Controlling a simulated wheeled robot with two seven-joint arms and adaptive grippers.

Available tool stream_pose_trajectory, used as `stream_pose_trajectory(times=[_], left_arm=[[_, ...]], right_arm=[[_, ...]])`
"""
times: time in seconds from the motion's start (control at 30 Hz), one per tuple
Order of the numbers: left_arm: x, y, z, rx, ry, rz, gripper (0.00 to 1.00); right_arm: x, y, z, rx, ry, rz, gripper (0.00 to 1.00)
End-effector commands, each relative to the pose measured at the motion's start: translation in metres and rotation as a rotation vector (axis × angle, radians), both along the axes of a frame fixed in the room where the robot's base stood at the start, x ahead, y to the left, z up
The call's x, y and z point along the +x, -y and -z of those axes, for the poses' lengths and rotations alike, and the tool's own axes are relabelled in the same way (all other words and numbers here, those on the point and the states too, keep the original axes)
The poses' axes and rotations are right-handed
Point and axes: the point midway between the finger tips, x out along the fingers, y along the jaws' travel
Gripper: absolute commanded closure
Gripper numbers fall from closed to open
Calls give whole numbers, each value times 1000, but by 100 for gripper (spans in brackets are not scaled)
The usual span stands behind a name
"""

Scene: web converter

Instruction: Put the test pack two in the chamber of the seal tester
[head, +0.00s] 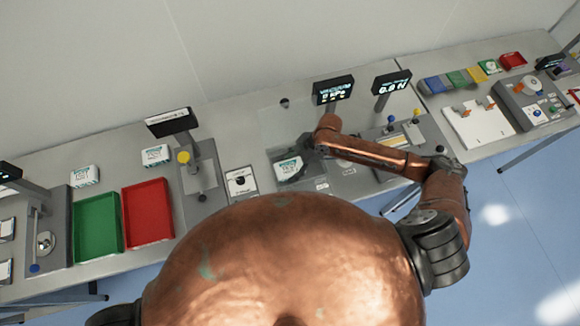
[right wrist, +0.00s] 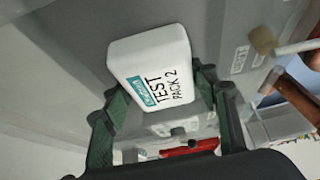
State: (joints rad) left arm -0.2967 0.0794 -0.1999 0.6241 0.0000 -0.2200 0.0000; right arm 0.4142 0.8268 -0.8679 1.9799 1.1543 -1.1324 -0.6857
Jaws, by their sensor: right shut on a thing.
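Test pack two (right wrist: 150,62) is a white, rounded pack with a teal stripe and the words "TEST PACK 2". In the right wrist view it sits between the two fingers of my right gripper (right wrist: 157,88), which is shut on it. In the head view the pack (head: 288,168) is over the dark grey chamber area of the seal tester (head: 277,157), below the display (head: 333,90) that reads in kPa. My right gripper (head: 304,148) is at its upper right. I cannot tell whether the pack touches the chamber floor. My left gripper is not in view.
Two other white packs (head: 84,176) (head: 155,155) lie on the bench to the left. A green tray (head: 97,228) and a red tray (head: 148,213) are at the front left. A grey device with a screen (head: 168,122) stands beside them. Another display (head: 391,82) stands to the right.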

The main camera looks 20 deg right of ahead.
Motion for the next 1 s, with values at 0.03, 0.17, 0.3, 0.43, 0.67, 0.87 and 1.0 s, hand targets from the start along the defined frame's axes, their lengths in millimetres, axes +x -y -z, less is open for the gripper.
stream_pose_trajectory(times=[0.03, 0.17, 0.3, 0.43, 0.67, 0.87, 1.0], left_arm=[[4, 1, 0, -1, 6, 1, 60], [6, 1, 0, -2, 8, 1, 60], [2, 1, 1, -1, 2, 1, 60], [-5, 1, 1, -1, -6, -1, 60], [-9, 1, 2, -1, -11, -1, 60], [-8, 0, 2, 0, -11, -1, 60], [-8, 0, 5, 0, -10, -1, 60]], right_arm=[[1, 0, -1, 1, 1, 0, 75], [0, 0, 0, 1, 1, 0, 75], [0, 0, 1, 0, 1, 0, 41], [0, 0, 1, 0, 1, 0, 32], [0, 0, 1, 0, 1, 0, 29], [1, 4, -6, -1, 3, 1, 29], [2, 15, -25, -2, 5, -1, 29]])
